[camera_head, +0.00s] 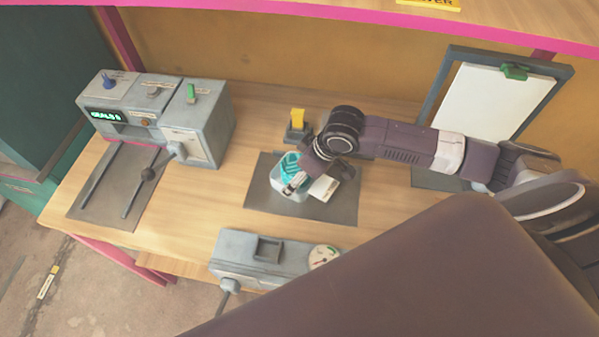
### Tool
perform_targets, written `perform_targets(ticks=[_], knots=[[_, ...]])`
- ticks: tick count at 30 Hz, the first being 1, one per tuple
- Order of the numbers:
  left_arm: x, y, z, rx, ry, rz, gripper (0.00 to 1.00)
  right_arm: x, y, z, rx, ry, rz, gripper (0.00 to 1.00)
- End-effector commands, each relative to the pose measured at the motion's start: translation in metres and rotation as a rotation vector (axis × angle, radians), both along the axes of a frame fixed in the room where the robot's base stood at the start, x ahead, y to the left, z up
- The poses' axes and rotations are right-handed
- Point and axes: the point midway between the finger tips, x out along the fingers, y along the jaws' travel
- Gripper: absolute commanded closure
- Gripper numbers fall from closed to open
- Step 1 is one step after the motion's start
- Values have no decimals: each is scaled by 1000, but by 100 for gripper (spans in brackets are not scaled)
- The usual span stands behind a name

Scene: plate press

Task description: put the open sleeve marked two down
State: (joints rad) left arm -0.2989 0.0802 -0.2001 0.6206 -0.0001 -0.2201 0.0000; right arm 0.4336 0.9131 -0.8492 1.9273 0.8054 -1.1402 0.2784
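My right gripper (308,186) reaches in from the right and points down over the dark grey mat (258,204) in the middle of the bench. A pale grey piece with teal parts (285,168) is at its left side, partly hidden by the gripper. A small white flat piece (324,188) shows at its right side, close to the mat. I cannot read a number two on either piece, nor tell which is the sleeve. I cannot see whether the fingers are closed on anything. My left gripper is out of view.
A grey machine (206,120) with a lit green display stands at the left, with a railed plate (105,195) before it. A grey box with a dial (262,262) is at the front edge. A yellow-topped stand (297,124) and a framed white board (490,103) are behind.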

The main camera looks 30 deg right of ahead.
Motion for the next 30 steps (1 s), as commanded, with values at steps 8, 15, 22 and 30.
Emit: perform_targets(ticks=[8,15,22,30], knots=[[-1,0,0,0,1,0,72,0,0,-2,0,0,0,18],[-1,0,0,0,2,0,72,0,0,-2,0,0,0,2],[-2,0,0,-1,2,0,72,0,0,0,1,-1,0,2],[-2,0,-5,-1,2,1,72,-11,-8,35,-2,-5,2,2]])
